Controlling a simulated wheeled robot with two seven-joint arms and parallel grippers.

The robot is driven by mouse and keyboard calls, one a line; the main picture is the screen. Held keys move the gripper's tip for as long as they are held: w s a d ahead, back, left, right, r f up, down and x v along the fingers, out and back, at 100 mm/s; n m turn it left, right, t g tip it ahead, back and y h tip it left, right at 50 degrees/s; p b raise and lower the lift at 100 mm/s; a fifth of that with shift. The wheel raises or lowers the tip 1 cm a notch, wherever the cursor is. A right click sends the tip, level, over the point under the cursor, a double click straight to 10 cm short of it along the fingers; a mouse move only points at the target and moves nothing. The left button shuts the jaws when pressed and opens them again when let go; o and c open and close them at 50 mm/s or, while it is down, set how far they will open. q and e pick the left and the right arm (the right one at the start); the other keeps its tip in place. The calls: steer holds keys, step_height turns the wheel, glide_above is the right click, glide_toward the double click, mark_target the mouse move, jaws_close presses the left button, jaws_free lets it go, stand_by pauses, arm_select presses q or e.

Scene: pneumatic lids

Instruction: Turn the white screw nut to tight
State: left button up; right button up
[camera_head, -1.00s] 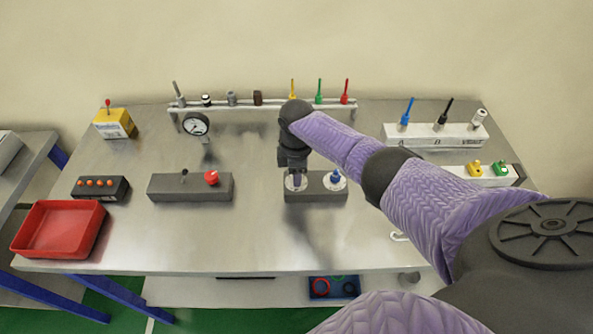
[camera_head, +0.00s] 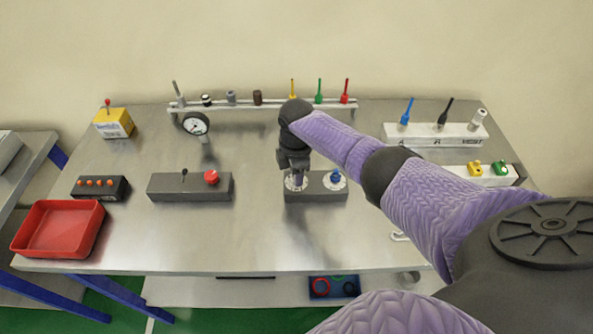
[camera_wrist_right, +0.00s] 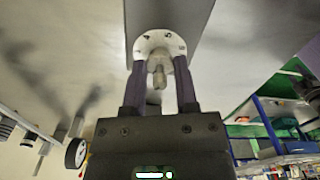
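The white screw nut (camera_wrist_right: 159,64) stands in the middle of a round white dial (camera_wrist_right: 147,42) with dark marks. In the head view this dial (camera_head: 296,184) lies on the left part of a dark grey block (camera_head: 316,196). My right gripper (camera_wrist_right: 161,68) points at the dial with one finger on each side of the nut and appears shut on it. In the head view my right gripper (camera_head: 297,178) hides most of the nut. A blue knob (camera_head: 336,177) on a second white dial sits to the right on the same block. My left gripper is not in view.
A grey block with a red button (camera_head: 211,177) stands to the left, with a gauge (camera_head: 196,124) behind it. A rack (camera_head: 270,107) of several tools runs along the back. A red tray (camera_head: 58,229) lies at the front left. The table's front middle is clear.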

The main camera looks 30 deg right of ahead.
steer(key=o, duration=0.4)
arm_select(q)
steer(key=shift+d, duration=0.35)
arm_select(e)
steer(key=shift+o, duration=0.2)
step_height(320, 180, up, 10)
steer(key=p, duration=0.3)
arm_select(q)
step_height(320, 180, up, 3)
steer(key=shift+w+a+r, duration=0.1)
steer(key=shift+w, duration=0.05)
